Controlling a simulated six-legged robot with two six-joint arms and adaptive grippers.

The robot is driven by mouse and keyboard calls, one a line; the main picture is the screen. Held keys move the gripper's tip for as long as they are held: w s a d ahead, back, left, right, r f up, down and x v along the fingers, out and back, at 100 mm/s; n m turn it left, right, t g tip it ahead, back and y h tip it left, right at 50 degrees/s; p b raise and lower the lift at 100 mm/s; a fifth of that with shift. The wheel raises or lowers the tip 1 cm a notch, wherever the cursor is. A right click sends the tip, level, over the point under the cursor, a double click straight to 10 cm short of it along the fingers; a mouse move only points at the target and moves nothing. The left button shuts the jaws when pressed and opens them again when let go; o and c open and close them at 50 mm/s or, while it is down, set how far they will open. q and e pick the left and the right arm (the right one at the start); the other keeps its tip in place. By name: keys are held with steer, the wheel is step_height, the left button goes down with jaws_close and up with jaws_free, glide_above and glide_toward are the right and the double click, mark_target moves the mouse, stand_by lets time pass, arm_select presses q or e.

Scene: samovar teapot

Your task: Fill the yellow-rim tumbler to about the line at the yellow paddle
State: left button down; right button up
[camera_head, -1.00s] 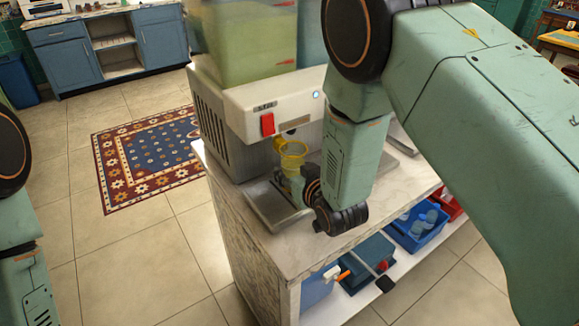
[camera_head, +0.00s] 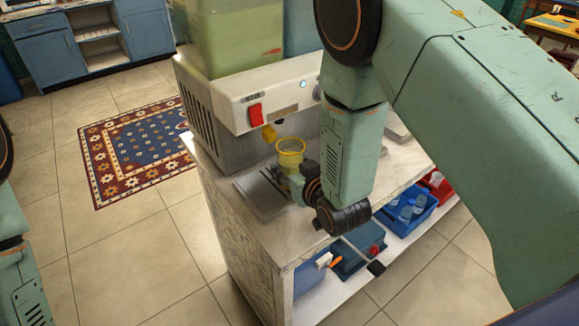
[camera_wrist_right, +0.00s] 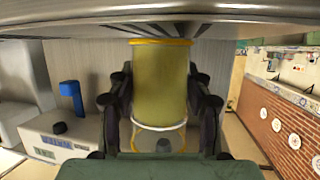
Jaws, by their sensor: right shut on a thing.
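The yellow-rim tumbler (camera_head: 291,147) is upright over the counter in front of the dispenser (camera_head: 265,88). Its body looks yellowish; the liquid level and the line cannot be made out. My right gripper (camera_head: 300,184) is shut on the tumbler, around its lower part. In the right wrist view, the tumbler (camera_wrist_right: 160,85) stands between the two dark fingers of my right gripper (camera_wrist_right: 160,108). The yellow paddle (camera_head: 269,133) shows just behind and left of the rim, apart from it. My left arm is only partly visible at the left edge; its gripper is out of view.
A metal drip tray (camera_head: 262,196) lies under the dispenser's front. A red switch (camera_head: 255,115) is on its panel. Below the counter (camera_head: 262,242), a shelf holds a blue crate (camera_head: 408,212) with bottles. A blue part (camera_wrist_right: 71,96) shows in the right wrist view.

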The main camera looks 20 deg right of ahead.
steer(key=shift+s, duration=0.1)
stand_by(0.3)
steer(key=s, duration=0.2)
steer(key=s+d, duration=0.1)
steer(key=s+d+p, duration=0.1)
steer(key=s, duration=0.1)
steer(key=shift+s, duration=0.3)
steer(key=shift+s+d, duration=0.25)
steer(key=shift+s, duration=0.35)
steer(key=shift+s+d, duration=0.25)
steer(key=shift+s, duration=0.35)
steer(key=shift+s+d, duration=0.25)
steer(key=shift+s, duration=0.35)
